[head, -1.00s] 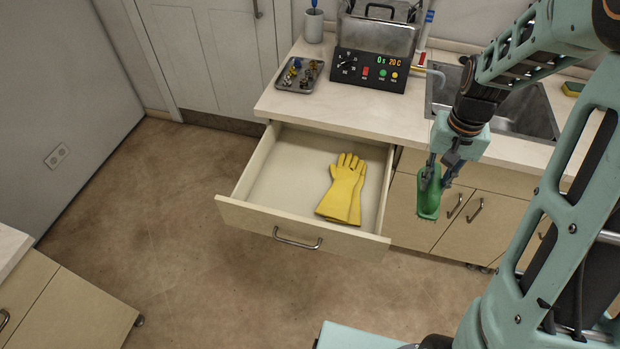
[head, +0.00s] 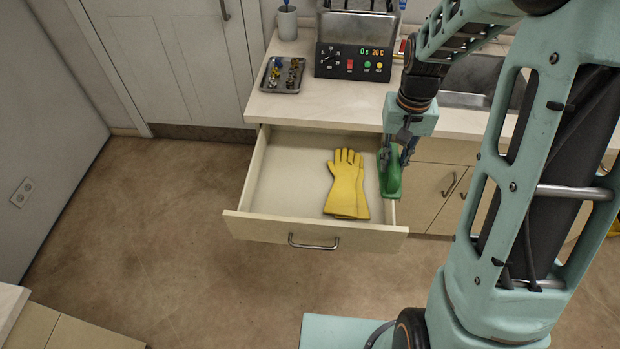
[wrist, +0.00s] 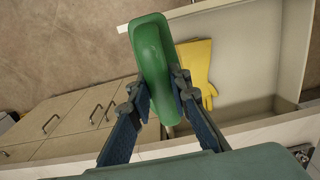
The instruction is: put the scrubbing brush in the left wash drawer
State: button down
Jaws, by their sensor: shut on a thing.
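The green scrubbing brush (head: 390,174) is held in my gripper (head: 394,153), whose fingers are shut on it. In the head view they hang at the right side wall of the open drawer. In the wrist view the brush (wrist: 153,62) sits between the two fingers (wrist: 158,92), its bristles hidden. The open wash drawer (head: 262,190) holds a pair of yellow rubber gloves (head: 346,186) on its right half. The gloves also show in the wrist view (wrist: 199,65), just right of the brush. The left half of the drawer floor is bare.
The counter (head: 300,110) above the drawer carries a metal tray of small parts (head: 282,75), a grey cup (head: 287,22) and a bath unit with a lit display (head: 353,61). A sink (head: 470,82) lies behind my arm. Shut cabinet doors (head: 430,195) stand right of the drawer.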

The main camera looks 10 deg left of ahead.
aim_at(293, 191)
jog(key=j, duration=0.65)
jog(key=i+j, duration=0.6)
